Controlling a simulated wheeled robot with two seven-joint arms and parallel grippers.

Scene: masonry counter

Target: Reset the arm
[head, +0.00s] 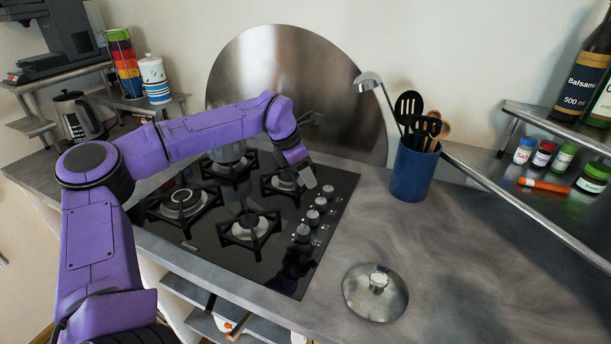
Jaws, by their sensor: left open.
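My purple left arm (190,137) comes in from the left and reaches over the black gas hob. Its gripper (309,178) hangs over the right side of the hob, close to the row of knobs. The gripper is small in the picture; it is open and I see nothing held in it. My right gripper is not in view.
The hob (284,262) has several burners with grates. A round metal lid (376,292) lies on the counter to its right. A blue utensil crock (411,172) stands behind the lid. A shelf (516,165) with jars is at right. The counter between is clear.

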